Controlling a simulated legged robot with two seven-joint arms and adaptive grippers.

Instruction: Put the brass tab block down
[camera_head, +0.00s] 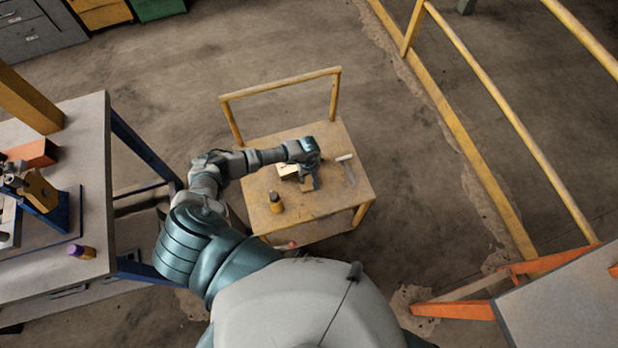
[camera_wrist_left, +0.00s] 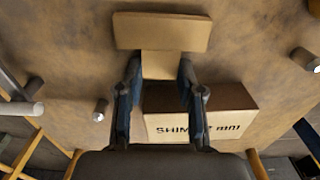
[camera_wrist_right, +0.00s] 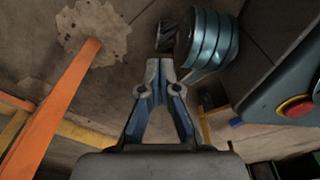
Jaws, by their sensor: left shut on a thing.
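The brass tab block (camera_wrist_left: 162,31) is a tan T-shaped piece in the left wrist view, with a wide bar and a narrower stem. My left gripper (camera_wrist_left: 160,75) is shut on the stem, one finger on each side. In the head view, my left gripper (camera_head: 306,172) is over the small cart table (camera_head: 325,207), and the block (camera_head: 309,184) shows partly beside it. I cannot tell whether the block touches the tabletop. My right gripper (camera_wrist_right: 160,68) is shut and empty in the right wrist view, away from the cart.
A cardboard box marked SHIM (camera_wrist_left: 200,115) lies close beside the held block. The tabletop's front right is bare. A yellow rail (camera_head: 280,84) rises at its back.

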